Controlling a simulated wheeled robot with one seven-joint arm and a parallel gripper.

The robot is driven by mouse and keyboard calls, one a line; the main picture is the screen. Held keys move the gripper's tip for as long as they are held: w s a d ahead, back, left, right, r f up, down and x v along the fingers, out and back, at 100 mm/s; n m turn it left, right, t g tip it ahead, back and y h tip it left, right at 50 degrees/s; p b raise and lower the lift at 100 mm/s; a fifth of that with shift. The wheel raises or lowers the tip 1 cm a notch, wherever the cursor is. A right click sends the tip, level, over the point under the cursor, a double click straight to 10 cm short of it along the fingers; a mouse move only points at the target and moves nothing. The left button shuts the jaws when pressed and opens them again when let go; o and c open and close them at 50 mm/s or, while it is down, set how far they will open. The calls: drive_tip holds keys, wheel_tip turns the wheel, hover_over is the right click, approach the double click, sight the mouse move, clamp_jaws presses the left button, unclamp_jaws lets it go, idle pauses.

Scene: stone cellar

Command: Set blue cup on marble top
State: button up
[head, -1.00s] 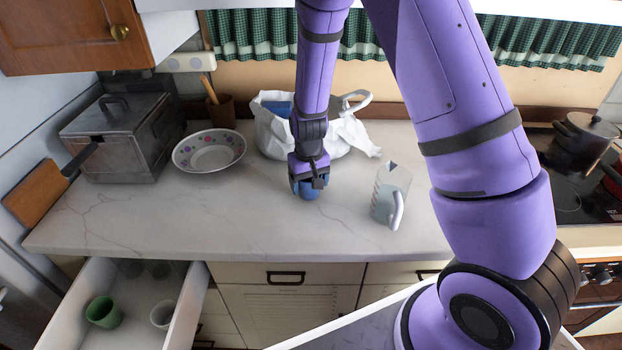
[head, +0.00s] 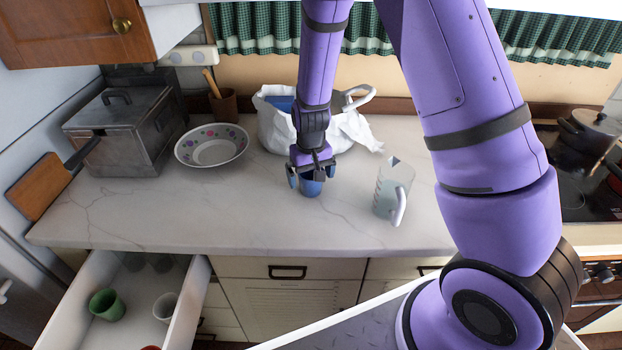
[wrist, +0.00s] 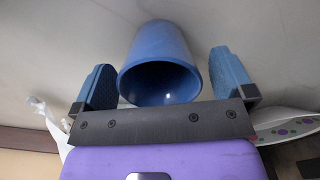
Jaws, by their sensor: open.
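The blue cup (head: 311,186) stands on the marble top (head: 270,222), left of the measuring jug. My gripper (head: 309,177) is directly above and around it, with the jaws apart. In the wrist view the blue cup (wrist: 160,65) is between the two blue finger pads of my gripper (wrist: 170,80), with a gap on each side. Its open mouth faces the wrist camera. The gripper hides part of the cup in the head view.
A measuring jug (head: 393,190) stands close at the right. A white bag (head: 278,130) is behind, and a flowered bowl (head: 212,146) and metal box (head: 120,130) are at the left. An open drawer (head: 190,300) holds a green cup (head: 107,305) and a white cup (head: 165,307).

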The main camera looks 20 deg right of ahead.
drive_tip(key=s+d+r+t, duration=0.1)
drive_tip(key=s+r, duration=0.3)
drive_tip(key=r, duration=0.5)
drive_tip(key=s+d+r+t+y, duration=0.1)
drive_tip(key=s+d+r, duration=0.15)
drive_tip(key=r, duration=0.75)
drive_tip(key=s+d+r+t, duration=0.1)
drive_tip(key=s+r, duration=0.3)
drive_tip(key=r, duration=0.5)
drive_tip(key=s+d+r+t, duration=0.1)
drive_tip(key=s+r, duration=0.2)
drive_tip(key=s, duration=0.4)
drive_tip(key=s+d+r+t+h, duration=0.1)
drive_tip(key=s+r, duration=0.3)
drive_tip(key=s, duration=0.4)
drive_tip(key=shift+s+d+r, duration=0.2)
drive_tip(key=shift+s+r, duration=0.1)
